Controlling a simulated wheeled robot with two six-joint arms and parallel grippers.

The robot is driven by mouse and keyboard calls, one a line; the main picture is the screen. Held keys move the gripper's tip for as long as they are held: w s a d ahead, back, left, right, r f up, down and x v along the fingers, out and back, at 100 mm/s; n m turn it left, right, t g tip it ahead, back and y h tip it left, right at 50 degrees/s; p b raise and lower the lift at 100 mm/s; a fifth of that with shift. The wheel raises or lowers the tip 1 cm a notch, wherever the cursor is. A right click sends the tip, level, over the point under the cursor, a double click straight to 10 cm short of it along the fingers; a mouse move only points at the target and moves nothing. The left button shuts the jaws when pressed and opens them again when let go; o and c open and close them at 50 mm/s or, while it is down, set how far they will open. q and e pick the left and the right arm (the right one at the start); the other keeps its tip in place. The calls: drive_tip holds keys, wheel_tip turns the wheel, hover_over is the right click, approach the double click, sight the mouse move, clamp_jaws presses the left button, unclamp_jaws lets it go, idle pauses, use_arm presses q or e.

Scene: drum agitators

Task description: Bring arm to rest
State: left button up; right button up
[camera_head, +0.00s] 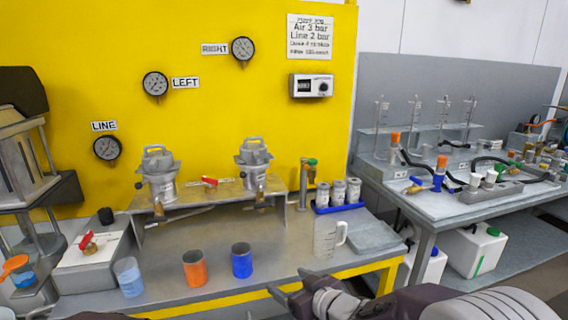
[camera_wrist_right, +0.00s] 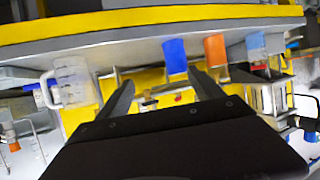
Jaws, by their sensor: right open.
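My right gripper (camera_head: 290,298) is in front of the bench's front edge at the bottom middle of the head view, with its arm coming in from the lower right. In the right wrist view its two fingers (camera_wrist_right: 160,95) stand wide apart with nothing between them. The nearest things on the bench are a blue cup (camera_head: 242,261) and a clear measuring jug (camera_head: 326,238); both stand apart from the gripper. My left gripper is not visible in the head view.
The grey bench (camera_head: 290,262) has a yellow front rail. An orange cup (camera_head: 194,268) and a clear cup with blue (camera_head: 129,277) stand left of the blue cup. Two metal agitators (camera_head: 158,173) stand on a raised shelf. A second bench (camera_head: 400,190) with glassware is at right.

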drive_tip(key=s+d+f+m+g+h, duration=0.1)
drive_tip(key=s+d+f+m+h, duration=0.2)
drive_tip(key=d, duration=0.4)
drive_tip(key=s+d+f+m+g+h, duration=0.1)
drive_tip(key=s+d+f+m+h, duration=0.2)
drive_tip(key=d, duration=0.4)
drive_tip(key=s+d+f+m+g+h, duration=0.1)
drive_tip(key=s+f+g, duration=0.3)
drive_tip(key=s, duration=0.4)
drive_tip(key=s+d+f+m+g, duration=0.1)
drive_tip(key=s+f+g, duration=0.3)
drive_tip(key=s, duration=0.3)
wheel_tip(320, 180, up, 18)
drive_tip(key=p, duration=1.8)
drive_tip(key=shift+s+d+r+n, duration=0.15)
drive_tip(key=shift+d+n, duration=0.1)
drive_tip(key=shift+n, duration=0.15)
